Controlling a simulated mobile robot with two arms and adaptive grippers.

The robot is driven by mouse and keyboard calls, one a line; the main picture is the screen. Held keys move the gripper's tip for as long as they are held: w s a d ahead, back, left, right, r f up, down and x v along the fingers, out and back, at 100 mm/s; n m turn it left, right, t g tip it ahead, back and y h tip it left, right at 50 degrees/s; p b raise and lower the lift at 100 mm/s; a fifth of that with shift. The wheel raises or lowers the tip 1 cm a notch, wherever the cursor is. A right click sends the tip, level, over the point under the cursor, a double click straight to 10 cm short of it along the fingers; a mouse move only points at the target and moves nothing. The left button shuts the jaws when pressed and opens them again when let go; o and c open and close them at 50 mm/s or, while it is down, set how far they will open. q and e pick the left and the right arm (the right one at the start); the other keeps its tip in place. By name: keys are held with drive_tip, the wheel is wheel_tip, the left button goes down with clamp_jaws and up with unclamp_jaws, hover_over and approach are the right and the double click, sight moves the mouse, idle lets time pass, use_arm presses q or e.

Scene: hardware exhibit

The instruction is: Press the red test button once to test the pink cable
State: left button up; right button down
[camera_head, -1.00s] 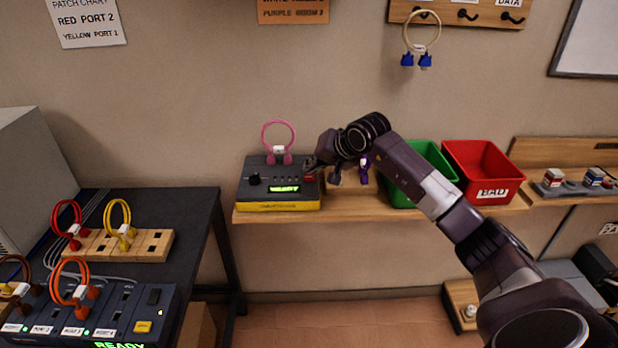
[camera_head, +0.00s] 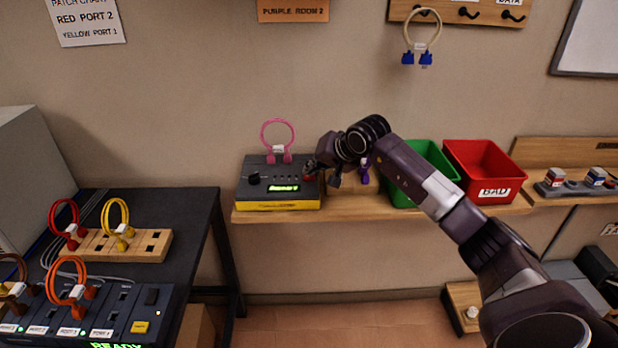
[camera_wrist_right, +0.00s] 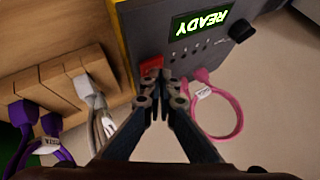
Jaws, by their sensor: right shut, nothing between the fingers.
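The tester (camera_head: 250,197), a dark grey box with a yellow base and a lit green display, sits on the wooden shelf. The pink cable (camera_head: 278,122) stands plugged into its top as an upright loop; it also shows in the right wrist view (camera_wrist_right: 240,118). The red test button (camera_wrist_right: 152,67) is at the tester's corner, partly hidden by my fingertips. My right gripper (camera_wrist_right: 162,84) is shut and empty, its tips at the button's edge; I cannot tell whether they touch it. The display (camera_wrist_right: 200,28) reads READY in the wrist view. My left gripper is not in view.
A purple cable (camera_wrist_right: 38,120) and a light cable (camera_wrist_right: 92,98) stand in a wooden holder beside my right gripper. A green bin (camera_head: 436,158) and a red bin (camera_head: 484,160) marked BAD stand right of it. A dark table (camera_head: 202,215) is at left.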

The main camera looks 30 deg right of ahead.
sight(311, 177)
drive_tip(key=shift+f, duration=0.3)
idle(0.5)
drive_tip(key=shift+r, duration=0.9)
drive_tip(key=shift+r+p, duration=1.7)
drive_tip(key=shift+r, duration=0.85)
drive_tip(key=shift+f, duration=0.1)
